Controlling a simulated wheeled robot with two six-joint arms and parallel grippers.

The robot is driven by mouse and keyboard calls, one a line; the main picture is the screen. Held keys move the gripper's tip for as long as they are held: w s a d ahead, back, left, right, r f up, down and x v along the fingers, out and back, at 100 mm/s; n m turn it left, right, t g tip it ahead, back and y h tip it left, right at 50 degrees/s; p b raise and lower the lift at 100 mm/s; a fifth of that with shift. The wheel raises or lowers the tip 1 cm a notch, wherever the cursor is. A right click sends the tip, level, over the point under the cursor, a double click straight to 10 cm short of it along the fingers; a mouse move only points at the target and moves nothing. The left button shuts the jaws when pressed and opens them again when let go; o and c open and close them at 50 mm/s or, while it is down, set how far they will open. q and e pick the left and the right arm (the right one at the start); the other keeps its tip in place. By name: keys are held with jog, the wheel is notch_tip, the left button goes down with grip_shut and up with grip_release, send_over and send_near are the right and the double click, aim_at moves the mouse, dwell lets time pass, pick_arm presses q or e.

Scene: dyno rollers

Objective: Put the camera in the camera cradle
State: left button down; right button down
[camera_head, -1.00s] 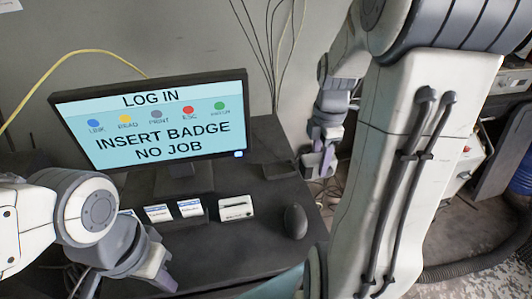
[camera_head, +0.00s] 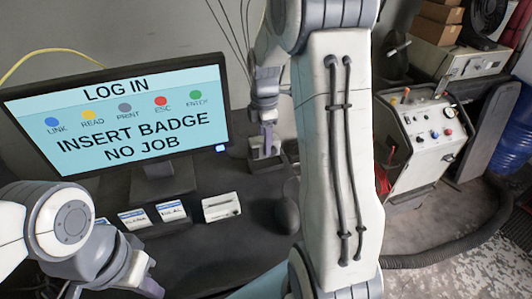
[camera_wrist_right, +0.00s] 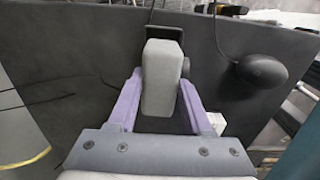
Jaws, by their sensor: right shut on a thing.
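The camera (camera_wrist_right: 162,78) is a grey block in the right wrist view, held between the purple fingers of my right gripper (camera_wrist_right: 160,100). In the head view my right gripper (camera_head: 264,142) points down at the dark camera cradle (camera_head: 283,161), at the back right of the desk; the held camera is hard to make out there. In the wrist view a black upright part, likely the cradle (camera_wrist_right: 176,34), shows just beyond the camera's far end. I cannot tell whether they touch. My left gripper (camera_head: 145,280) is low at the left, partly visible, its jaw opening unclear.
A monitor (camera_head: 120,115) reading "INSERT BADGE NO JOB" stands on the dark desk (camera_head: 205,250). A grey control box (camera_head: 425,140) stands at the right.

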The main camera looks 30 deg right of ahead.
jog(key=shift+f+b, duration=1.5)
jog(key=shift+f, duration=0.35)
jog(key=shift+f, duration=0.15)
jog(key=shift+c, duration=1.6)
grip_release()
notch_tip(320, 180, up, 12)
jog(key=p, duration=0.9)
jog(key=shift+s+r+p, duration=0.1)
jog(key=shift+r+p, duration=0.1)
jog(key=shift+p, duration=0.2)
